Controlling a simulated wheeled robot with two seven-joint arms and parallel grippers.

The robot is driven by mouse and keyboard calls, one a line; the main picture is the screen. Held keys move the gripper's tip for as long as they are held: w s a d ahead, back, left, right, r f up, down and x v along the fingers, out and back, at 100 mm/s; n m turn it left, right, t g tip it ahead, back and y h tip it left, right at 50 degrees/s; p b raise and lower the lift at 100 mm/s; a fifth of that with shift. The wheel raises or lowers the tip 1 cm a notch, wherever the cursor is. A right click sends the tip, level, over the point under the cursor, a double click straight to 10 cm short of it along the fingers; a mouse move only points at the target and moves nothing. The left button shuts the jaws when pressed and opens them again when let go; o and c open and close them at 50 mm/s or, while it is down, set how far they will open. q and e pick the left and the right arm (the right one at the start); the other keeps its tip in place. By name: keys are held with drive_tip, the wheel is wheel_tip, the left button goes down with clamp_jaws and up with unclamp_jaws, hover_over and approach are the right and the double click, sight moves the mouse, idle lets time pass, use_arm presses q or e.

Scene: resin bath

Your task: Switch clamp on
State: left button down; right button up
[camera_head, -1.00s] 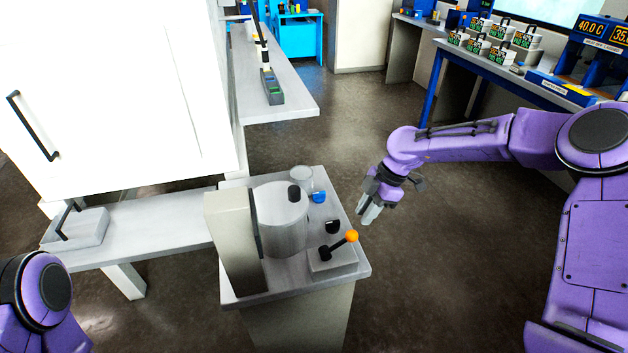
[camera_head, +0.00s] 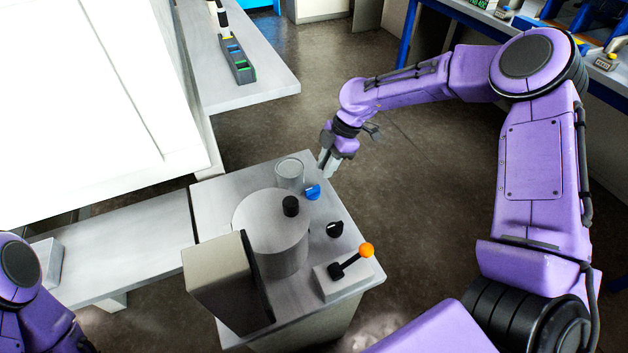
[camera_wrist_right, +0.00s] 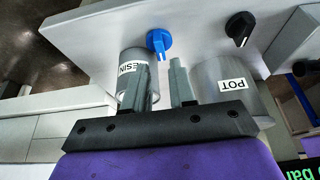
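On the small grey stand (camera_head: 215,195), a lever with an orange ball (camera_head: 366,250) sits on a grey block at the front right, tilted right. Behind it are a black knob (camera_head: 335,229) and a blue knob (camera_head: 313,192). No label naming the clamp is readable. My right gripper (camera_head: 327,162) hangs by the stand's back right edge, near the blue knob. In the right wrist view its fingers (camera_wrist_right: 162,80) are apart and empty, with the blue knob (camera_wrist_right: 159,41) beyond their tips and the black knob (camera_wrist_right: 240,30) farther right. My left gripper is out of view.
A grey pot (camera_head: 280,245) with a black cap stands mid-stand, beside a beige upright box (camera_head: 215,280). A white cabinet (camera_head: 90,100) stands left. Floor right of the stand is clear.

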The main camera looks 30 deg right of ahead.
sight(315, 187)
drive_tip(key=x, duration=0.7)
drive_tip(key=shift+w+f, duration=0.1)
drive_tip(key=shift+w, duration=0.05)
drive_tip(key=shift+a+f, duration=0.1)
drive_tip(key=shift+f, duration=0.25)
clamp_jaws()
drive_tip(key=shift+p, duration=0.3)
